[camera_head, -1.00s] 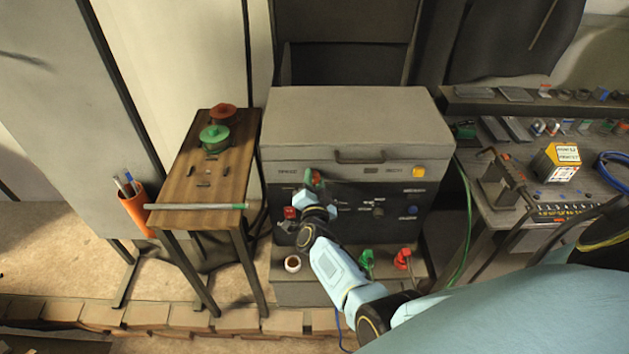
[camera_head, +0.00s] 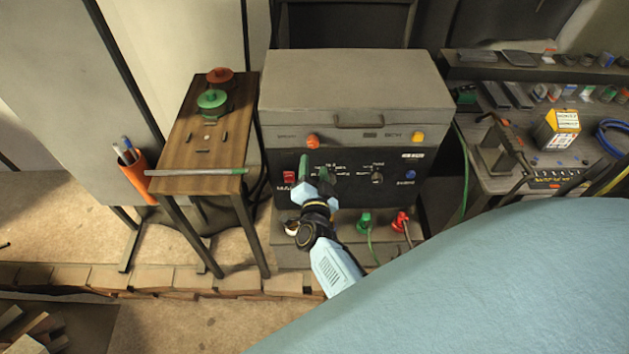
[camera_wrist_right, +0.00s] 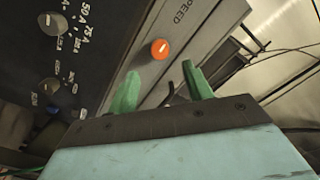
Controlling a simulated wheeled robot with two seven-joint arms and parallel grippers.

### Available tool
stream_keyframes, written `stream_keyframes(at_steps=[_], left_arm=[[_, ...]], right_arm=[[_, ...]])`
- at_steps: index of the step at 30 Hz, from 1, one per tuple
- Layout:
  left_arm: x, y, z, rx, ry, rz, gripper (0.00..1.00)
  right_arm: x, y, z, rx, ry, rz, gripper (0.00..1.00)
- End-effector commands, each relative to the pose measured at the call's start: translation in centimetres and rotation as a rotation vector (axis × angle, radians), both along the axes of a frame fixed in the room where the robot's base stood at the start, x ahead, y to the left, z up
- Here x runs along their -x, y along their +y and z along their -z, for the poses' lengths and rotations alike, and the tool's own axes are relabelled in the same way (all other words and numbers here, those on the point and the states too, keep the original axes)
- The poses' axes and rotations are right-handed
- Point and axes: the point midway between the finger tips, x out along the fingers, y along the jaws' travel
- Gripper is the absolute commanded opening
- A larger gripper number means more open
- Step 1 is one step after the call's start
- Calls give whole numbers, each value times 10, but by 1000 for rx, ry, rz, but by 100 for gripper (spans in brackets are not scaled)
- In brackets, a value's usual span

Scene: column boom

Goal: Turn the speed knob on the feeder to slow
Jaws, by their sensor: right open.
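The feeder is a grey box (camera_head: 350,90) with a dark front panel. Its orange speed knob (camera_head: 313,141) is on the light strip above that panel. In the right wrist view the knob (camera_wrist_right: 159,48) has a pale pointer line, near the printed word SPEED; I cannot read a slow mark. My right gripper (camera_head: 313,168) is just below the knob in the head view, its green fingers apart and empty. In the right wrist view the knob is beyond the open fingertips (camera_wrist_right: 161,75), roughly between them and not gripped. My left gripper is out of view.
A yellow knob (camera_head: 417,137), a red switch (camera_head: 289,177) and a dark dial (camera_head: 377,177) are also on the feeder. Green (camera_head: 365,222) and red (camera_head: 401,222) plugs sit below. A wooden stand (camera_head: 180,150) is at left, a cluttered bench (camera_head: 500,185) at right.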

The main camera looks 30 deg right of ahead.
Motion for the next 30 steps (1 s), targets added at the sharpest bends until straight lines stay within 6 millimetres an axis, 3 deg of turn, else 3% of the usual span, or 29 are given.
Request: stream_keyframes(at_steps=[3,9,26,30], left_arm=[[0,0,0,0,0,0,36],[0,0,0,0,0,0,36],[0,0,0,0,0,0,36],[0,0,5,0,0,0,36]], right_arm=[[20,13,1,-1,1,0,51],[38,23,0,0,0,0,51],[40,25,0,1,0,-1,51],[41,31,15,11,35,-37,51]])
